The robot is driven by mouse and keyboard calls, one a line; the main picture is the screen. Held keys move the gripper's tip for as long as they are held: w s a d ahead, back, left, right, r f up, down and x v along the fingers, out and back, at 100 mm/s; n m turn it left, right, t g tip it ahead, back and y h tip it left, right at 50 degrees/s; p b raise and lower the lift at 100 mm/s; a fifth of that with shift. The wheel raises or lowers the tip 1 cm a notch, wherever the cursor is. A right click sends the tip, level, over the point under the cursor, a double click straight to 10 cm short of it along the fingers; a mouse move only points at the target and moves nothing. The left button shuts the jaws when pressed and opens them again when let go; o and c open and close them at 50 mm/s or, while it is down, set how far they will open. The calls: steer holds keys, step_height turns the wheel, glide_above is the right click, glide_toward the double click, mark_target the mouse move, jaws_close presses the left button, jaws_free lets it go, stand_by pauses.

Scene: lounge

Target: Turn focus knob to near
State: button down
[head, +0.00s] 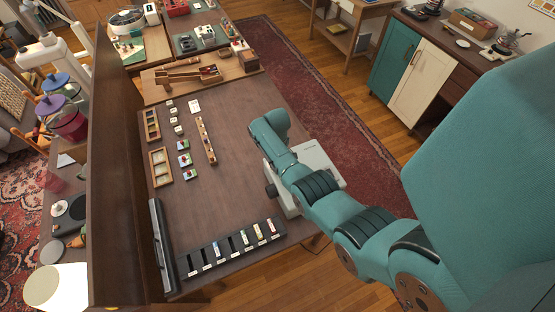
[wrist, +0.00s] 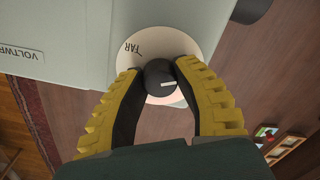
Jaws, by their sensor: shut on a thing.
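The focus knob (wrist: 158,78) is small, round and black with a white pointer mark, which points to the right in the wrist view. It sits on a pale round dial (wrist: 150,45) with the word FAR at its upper left; no other dial word can be read. The dial is on the pale grey device (wrist: 90,30), which also stands under my arm in the head view (head: 322,163). My gripper (wrist: 160,78) has yellow ribbed fingers with dark inner pads, shut on the knob from both sides. My arm hides the gripper in the head view.
The device stands at the right edge of the brown table (head: 225,185). A dark slotted rack (head: 225,253) with several small labelled items lies at the near edge. Small trays (head: 160,167) and blocks lie on the left. The table's middle is largely clear.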

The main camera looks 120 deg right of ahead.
steer(key=shift+n, duration=0.5)
steer(key=c, duration=0.7)
jaws_free()
step_height(320, 180, up, 12)
stand_by(0.4)
